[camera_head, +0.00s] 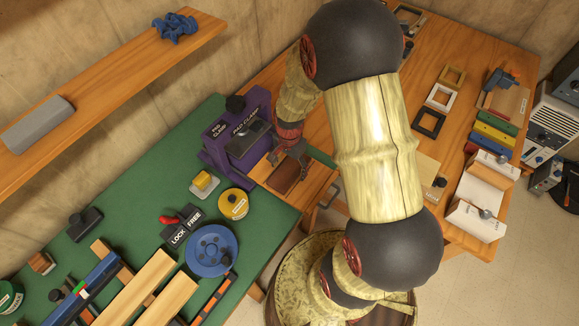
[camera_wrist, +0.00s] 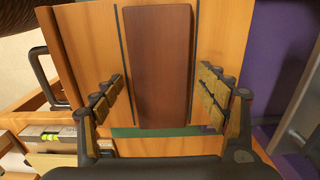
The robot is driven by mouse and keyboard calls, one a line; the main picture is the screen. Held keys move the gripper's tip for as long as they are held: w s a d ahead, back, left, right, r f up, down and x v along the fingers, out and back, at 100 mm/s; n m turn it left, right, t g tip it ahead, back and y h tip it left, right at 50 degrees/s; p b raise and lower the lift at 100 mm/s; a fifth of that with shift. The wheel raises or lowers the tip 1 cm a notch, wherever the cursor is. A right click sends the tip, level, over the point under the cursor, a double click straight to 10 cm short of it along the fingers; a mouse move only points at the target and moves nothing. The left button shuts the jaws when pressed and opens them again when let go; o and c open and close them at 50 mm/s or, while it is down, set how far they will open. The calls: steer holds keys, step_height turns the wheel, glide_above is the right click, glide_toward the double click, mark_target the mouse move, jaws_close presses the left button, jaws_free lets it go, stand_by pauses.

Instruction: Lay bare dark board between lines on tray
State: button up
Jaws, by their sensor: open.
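The bare dark board (camera_wrist: 158,65) is a plain reddish-brown rectangle in the wrist view. It lies lengthwise between two thin dark lines on the light wooden tray (camera_wrist: 92,38), apparently flat on it. My gripper (camera_wrist: 166,92) is open, with one padded finger on each side of the board and a gap to both of its edges. In the head view the board (camera_head: 286,178) shows just below my gripper (camera_head: 291,155), beside the purple pad clamp (camera_head: 232,140). My gripper hides part of the tray there.
The green bench top (camera_head: 130,170) holds a blue disc (camera_head: 212,250), a yellow round tin (camera_head: 233,204) and LOCK/FREE blocks (camera_head: 184,228). Frames and coloured blocks stand on the wooden bench at right. A spirit level (camera_wrist: 48,135) shows lower left in the wrist view.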

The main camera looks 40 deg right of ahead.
steer(key=shift+r, duration=0.1)
step_height(320, 180, up, 12)
steer(key=p, duration=0.3)
step_height(320, 180, up, 15)
steer(key=n+t, duration=0.3)
steer(key=n, duration=0.3)
glide_above(290, 170)
steer(key=s+a, duration=0.3)
steer(key=a, duration=0.3)
steer(key=s+a+r+n+t, duration=0.2)
steer(key=s+a+r+n, duration=0.4)
steer(key=s+r+n, duration=0.2)
steer(key=shift+s+r+t, duration=0.3)
steer(key=shift+s+r, duration=0.25)
steer(key=shift+r, duration=0.3)
step_height(290, 170, down, 2)
steer(key=b, duration=0.2)
steer(key=shift+f+b, duration=0.2)
steer(key=shift+b, duration=0.2)
steer(key=shift+c, duration=0.7)
